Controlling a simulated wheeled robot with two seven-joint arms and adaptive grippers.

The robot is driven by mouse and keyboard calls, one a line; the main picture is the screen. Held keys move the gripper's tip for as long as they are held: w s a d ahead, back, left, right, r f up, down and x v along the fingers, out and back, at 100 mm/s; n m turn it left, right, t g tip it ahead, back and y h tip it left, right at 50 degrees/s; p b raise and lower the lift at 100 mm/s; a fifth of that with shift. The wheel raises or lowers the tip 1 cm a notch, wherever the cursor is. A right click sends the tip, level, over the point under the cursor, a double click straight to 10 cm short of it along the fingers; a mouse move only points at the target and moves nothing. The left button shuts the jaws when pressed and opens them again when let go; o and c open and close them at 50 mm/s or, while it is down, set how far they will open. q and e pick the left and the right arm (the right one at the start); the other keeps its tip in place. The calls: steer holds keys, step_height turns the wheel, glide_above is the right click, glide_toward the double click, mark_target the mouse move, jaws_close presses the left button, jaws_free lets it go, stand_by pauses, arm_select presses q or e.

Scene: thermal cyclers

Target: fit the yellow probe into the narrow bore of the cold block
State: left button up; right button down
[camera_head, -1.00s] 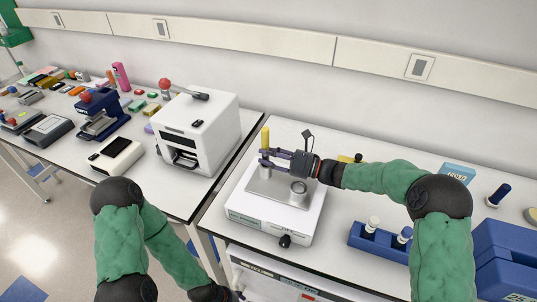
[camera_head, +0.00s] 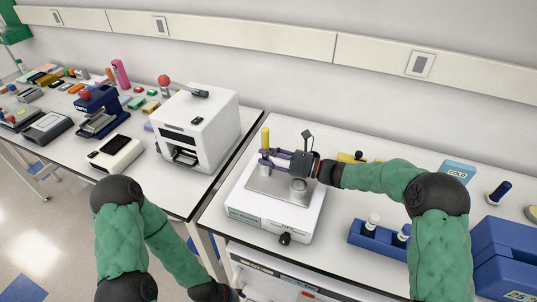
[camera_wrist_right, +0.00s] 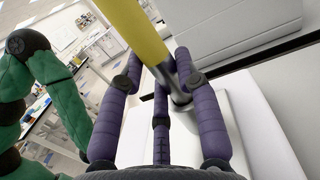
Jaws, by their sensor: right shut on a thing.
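The yellow probe (camera_head: 265,138) stands roughly upright in the jaws of my right gripper (camera_head: 266,158), over the left back part of a metal plate on a white instrument (camera_head: 268,216). In the right wrist view the purple fingers close around the probe (camera_wrist_right: 139,32), and its silver lower part (camera_wrist_right: 178,98) points down toward the white top. I cannot tell whether its tip is in a bore. A short metal cylinder (camera_head: 299,190) stands on the plate, partly under my gripper. I cannot tell which part is the cold block. My left arm is low at the left, its gripper out of view.
A light-blue box marked COLD (camera_head: 458,171) stands at the back right. A blue rack (camera_head: 377,239) with white-capped vials is right of the instrument. A white machine (camera_head: 197,130) stands across the bench gap. Some bench behind the instrument is clear.

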steer(key=shift+r+p, duration=0.4)
steer(key=shift+r, duration=0.25)
steer(key=shift+p, duration=0.5)
stand_by(1.4)
steer(key=shift+f+b, duration=0.4)
steer(key=shift+f, duration=0.3)
steer(key=c, duration=0.8)
jaws_free()
steer(key=shift+f, duration=0.1)
steer(key=shift+s+f, duration=0.1)
